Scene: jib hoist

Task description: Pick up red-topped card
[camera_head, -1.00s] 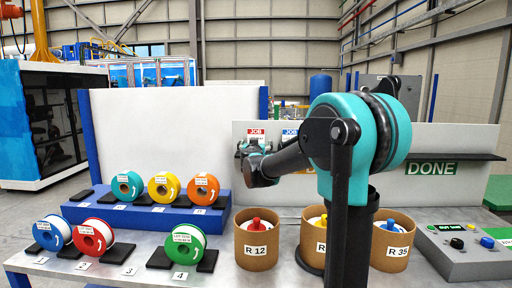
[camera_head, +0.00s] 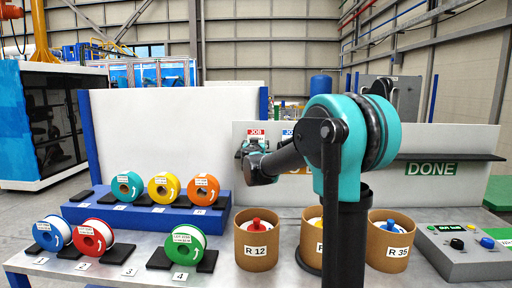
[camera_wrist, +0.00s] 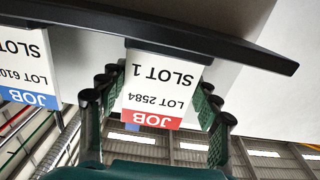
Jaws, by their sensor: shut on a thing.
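The red-topped card (camera_wrist: 158,84) fills the middle of the wrist view, upside down there, reading JOB, LOT 2584, SLOT 1. My gripper (camera_wrist: 157,95) has its fingers on both sides of the card and is shut on it. The card's far end meets a dark ledge (camera_wrist: 190,38). In the head view the red top of the card (camera_head: 256,132) shows just above my gripper (camera_head: 250,148), at the white back panel. My gripper hides the card's lower part there.
A blue-topped card (camera_head: 289,133) stands close to the right, also in the wrist view (camera_wrist: 28,75). Below are several coloured spools on racks, cardboard tubs such as R 12 (camera_head: 257,262), and a control box (camera_head: 465,245). The DONE sign (camera_head: 431,168) is at right.

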